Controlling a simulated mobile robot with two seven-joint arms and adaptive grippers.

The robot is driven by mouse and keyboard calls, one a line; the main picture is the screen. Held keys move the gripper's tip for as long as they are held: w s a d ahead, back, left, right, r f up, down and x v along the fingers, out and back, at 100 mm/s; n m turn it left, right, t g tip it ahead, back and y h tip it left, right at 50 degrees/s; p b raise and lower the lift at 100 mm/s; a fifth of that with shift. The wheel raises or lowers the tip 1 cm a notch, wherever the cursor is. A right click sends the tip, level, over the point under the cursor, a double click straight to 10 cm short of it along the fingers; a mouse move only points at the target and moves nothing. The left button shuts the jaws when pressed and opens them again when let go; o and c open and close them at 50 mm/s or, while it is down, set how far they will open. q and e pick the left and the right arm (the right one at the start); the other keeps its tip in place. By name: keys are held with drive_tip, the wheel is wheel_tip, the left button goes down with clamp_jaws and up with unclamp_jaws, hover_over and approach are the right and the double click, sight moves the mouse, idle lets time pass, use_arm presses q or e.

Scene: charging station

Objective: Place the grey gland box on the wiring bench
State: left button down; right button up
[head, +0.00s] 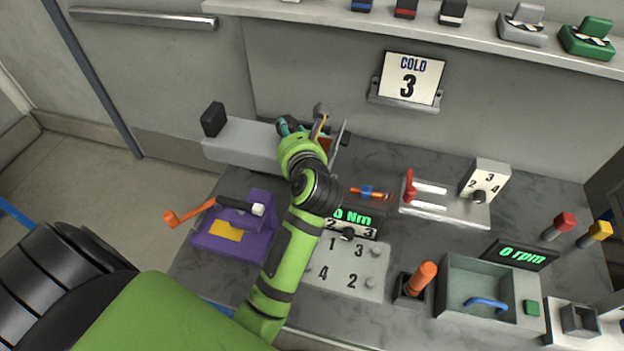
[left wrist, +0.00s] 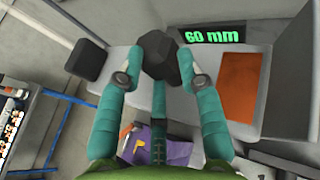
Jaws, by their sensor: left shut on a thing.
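My left gripper (head: 303,130) is over the long grey machine at the back left of the worktop. In the left wrist view its teal fingers (left wrist: 160,82) are shut on a dark grey faceted knob (left wrist: 158,52). In the head view the gripper and forearm hide part of that machine. A small grey box (head: 522,24) with a raised back and a black-and-white mark stands on the upper shelf, far from the gripper. I cannot tell for sure that it is the gland box. No surface is clearly marked as the wiring bench. My right gripper is not in view.
The grey machine (head: 240,142) bears a black block (head: 213,119). A purple fixture (head: 240,232) with an orange crank stands left of my forearm. A numbered panel (head: 347,268), a lever plate (head: 430,200) and a grey bin (head: 490,285) crowd the right. A green box (head: 588,38) shares the shelf.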

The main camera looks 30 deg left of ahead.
use_arm(q)
wheel_tip(320, 180, down, 17)
drive_tip(key=b, duration=1.3)
drive_tip(key=shift+r+b, duration=0.2)
drive_tip(key=shift+b, duration=0.1)
drive_tip(key=shift+f, duration=0.1)
drive_tip(key=c, duration=0.8)
unclamp_jaws()
